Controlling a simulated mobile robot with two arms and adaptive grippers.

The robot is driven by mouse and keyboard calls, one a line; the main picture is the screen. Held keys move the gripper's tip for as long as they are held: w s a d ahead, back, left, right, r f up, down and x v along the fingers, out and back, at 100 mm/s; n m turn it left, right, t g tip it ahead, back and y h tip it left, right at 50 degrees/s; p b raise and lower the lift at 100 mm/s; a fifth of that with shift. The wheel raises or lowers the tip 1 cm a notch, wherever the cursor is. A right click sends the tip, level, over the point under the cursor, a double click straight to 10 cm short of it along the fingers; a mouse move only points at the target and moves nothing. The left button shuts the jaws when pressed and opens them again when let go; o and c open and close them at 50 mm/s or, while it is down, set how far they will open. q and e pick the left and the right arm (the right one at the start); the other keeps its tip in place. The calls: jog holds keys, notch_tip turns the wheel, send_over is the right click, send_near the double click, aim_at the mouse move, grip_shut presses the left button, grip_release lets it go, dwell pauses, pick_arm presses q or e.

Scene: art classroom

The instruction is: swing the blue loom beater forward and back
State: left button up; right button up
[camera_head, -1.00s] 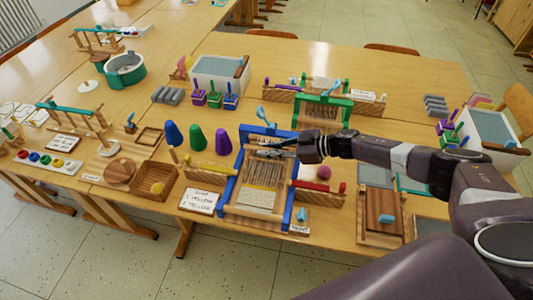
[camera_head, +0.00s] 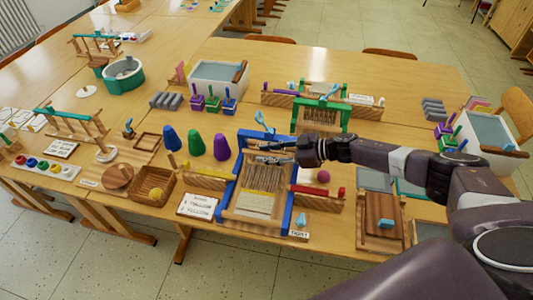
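The blue loom (camera_head: 228,196) stands near the front edge of the middle table. It has blue side posts, a wooden bed and pale threads. Its blue top bar (camera_head: 264,134) runs across the far end, with a light-blue handle-like piece (camera_head: 264,121) rising above it. My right gripper (camera_head: 264,151) reaches in from the right and lies over the far part of the loom, just in front of the top bar. It hides part of the beater area. Its fingers are too small and dark to tell whether they touch or hold the beater. My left gripper is not in view.
A green-framed loom (camera_head: 345,118) stands behind. Blue, green and purple cones (camera_head: 195,143) are to the left. A sign (camera_head: 198,204) stands at front left, a wooden board (camera_head: 381,213) at front right.

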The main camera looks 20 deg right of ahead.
jog(key=v, duration=1.2)
jog(key=shift+d, duration=0.15)
